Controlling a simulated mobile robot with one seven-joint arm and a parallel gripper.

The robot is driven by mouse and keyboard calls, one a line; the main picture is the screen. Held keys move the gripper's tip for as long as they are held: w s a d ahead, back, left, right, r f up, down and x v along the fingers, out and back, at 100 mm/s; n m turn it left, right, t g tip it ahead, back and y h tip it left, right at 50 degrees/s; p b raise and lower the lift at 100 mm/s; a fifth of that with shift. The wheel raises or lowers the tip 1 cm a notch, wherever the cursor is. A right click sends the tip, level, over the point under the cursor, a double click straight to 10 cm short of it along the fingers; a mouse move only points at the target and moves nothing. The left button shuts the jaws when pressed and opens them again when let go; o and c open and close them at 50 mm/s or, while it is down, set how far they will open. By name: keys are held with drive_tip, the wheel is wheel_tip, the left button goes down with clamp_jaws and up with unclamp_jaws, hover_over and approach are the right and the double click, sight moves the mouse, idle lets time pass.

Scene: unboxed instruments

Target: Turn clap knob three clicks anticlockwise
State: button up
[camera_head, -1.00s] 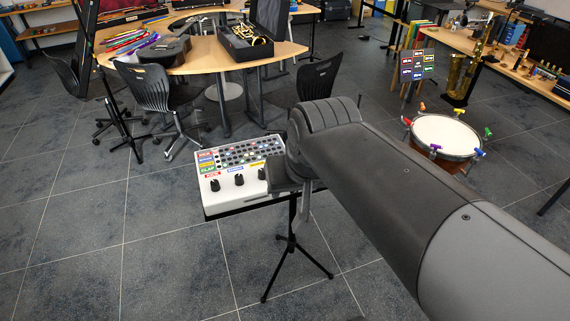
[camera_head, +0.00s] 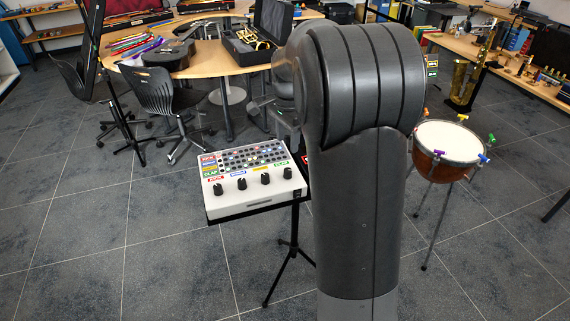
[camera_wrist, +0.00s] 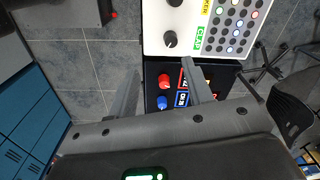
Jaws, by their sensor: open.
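The white drum machine (camera_head: 250,199) sits on a black stand to the left of my arm in the head view. It has a row of black knobs along its front with coloured labels. The clap knob (camera_head: 288,173) is the rightmost, beside a green label. In the wrist view the clap knob (camera_wrist: 170,39) is at top centre, next to the green CLAP label (camera_wrist: 196,39). My gripper (camera_wrist: 161,70) is open and empty. Its two fingers are apart, with tips just below the clap knob in the picture, not around it. I cannot tell the height between them.
In the wrist view, red (camera_wrist: 164,80) and blue (camera_wrist: 162,102) knob-like pieces and coloured labels lie beyond the drum machine's edge, partly behind the fingers. A kettledrum (camera_head: 450,143) stands to the right of my arm. Chairs (camera_head: 165,95) and a curved table are behind. Floor at left is clear.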

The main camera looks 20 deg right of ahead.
sight(288, 169)
drive_tip(key=shift+m+g, duration=0.4)
drive_tip(key=shift+m, duration=0.5)
drive_tip(key=w+f, duration=0.1)
drive_tip(key=f, duration=0.3)
drive_tip(key=w+d+f, duration=0.1)
drive_tip(key=f, duration=0.4)
drive_tip(key=w+f, duration=0.1)
drive_tip(key=f, duration=0.4)
drive_tip(key=shift+d+f, duration=0.2)
drive_tip(key=shift+f, duration=0.05)
drive_tip(key=c, duration=1)
drive_tip(key=shift+n, duration=0.4)
